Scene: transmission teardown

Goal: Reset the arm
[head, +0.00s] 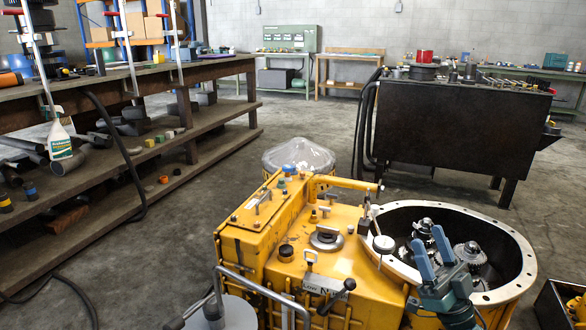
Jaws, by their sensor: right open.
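My right gripper (428,238) is at the lower right of the head view, with its teal body low and two blue fingers pointing up and apart. It is open, and nothing shows between the fingers. It appears in front of the round open housing of the yellow transmission (338,250), overlapping the gears (470,252) in the view. I cannot tell whether it touches them. My left gripper is not in view.
The bell housing's drilled rim (512,245) and the lever with a black knob (340,297) are near my right arm. A wooden bench (100,92) stands left, and a dark workbench (450,125) behind. Concrete floor (225,200) between them is mostly clear.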

